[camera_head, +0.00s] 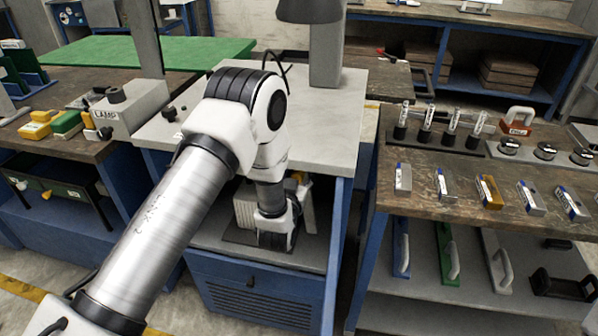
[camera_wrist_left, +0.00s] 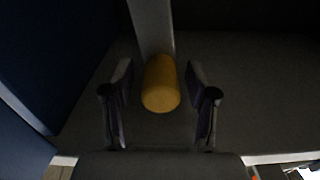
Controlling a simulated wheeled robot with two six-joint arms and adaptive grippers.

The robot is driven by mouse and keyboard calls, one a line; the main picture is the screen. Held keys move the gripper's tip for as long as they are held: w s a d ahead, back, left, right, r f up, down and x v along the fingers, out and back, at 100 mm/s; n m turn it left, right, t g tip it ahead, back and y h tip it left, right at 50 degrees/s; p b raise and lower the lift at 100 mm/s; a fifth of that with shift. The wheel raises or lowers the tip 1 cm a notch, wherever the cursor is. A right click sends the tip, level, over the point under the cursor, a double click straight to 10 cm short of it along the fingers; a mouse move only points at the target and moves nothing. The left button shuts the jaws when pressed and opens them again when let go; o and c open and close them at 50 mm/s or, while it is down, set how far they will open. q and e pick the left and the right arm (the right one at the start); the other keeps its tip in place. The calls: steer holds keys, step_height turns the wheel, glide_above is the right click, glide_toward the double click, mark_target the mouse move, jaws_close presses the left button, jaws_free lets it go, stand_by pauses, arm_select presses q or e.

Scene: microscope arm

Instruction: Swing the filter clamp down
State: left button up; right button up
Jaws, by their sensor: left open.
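In the left wrist view a yellow cylindrical knob (camera_wrist_left: 161,84) sits at the end of a grey bar (camera_wrist_left: 152,25), which I take for the filter clamp's arm. The two fingers of my left gripper (camera_wrist_left: 159,98) stand apart on either side of the knob, with dark gaps between; I cannot make out any contact. In the head view my left arm reaches into the open bay under the grey-topped bench. My right gripper is in neither view.
The bench's grey top (camera_head: 340,110) overhangs the bay, and blue side walls close it in. A pale ribbed part (camera_head: 308,208) stands close by my wrist inside. A brown bench (camera_head: 440,180) with vials and blocks stands at the right; a lamp box (camera_head: 133,105) at the left.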

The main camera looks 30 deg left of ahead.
arm_select(q)
steer(key=shift+s+r, duration=0.1)
jaws_close()
steer(key=shift+a, duration=0.1)
